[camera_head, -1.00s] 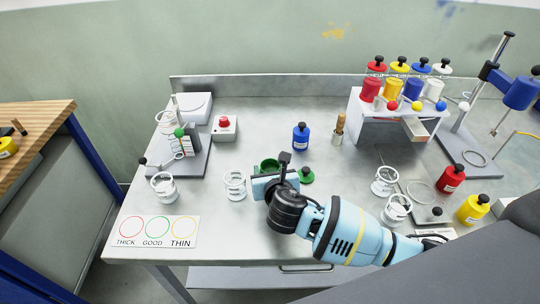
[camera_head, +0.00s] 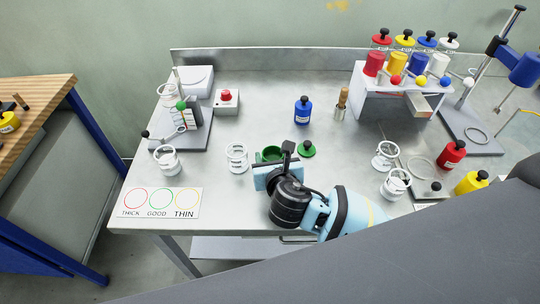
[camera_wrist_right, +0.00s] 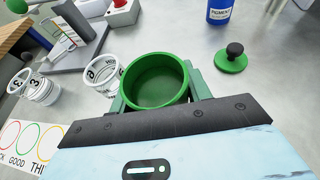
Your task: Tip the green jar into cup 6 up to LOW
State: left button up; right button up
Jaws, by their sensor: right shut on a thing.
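The green jar (camera_wrist_right: 155,82) is open and upright in the right wrist view, and its inside looks green; how full it is I cannot tell. My right gripper (camera_head: 270,166) is shut on it, with a finger on either side. The jar also shows in the head view (camera_head: 270,154). A clear cup (camera_wrist_right: 102,74) stands just left of the jar, with a mark that looks like a 6; it shows in the head view (camera_head: 237,158) too. Its LOW line is not readable. The green lid (camera_wrist_right: 232,60) with a black knob lies right of the jar. My left gripper is not in view.
Another cup (camera_head: 168,160), marked 3, stands farther left by a grey stand. A THICK/GOOD/THIN card (camera_head: 158,202) lies at the front left. A blue jar (camera_head: 302,112) stands behind. Two cups (camera_head: 385,156) (camera_head: 396,184) stand at the right.

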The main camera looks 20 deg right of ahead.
jog(key=s+d+r+n+y, duration=0.1)
jog(key=s+d+r, duration=0.2)
jog(key=d+r, duration=0.4)
notch_tip(320, 180, up, 4)
jog(key=shift+d, duration=0.15)
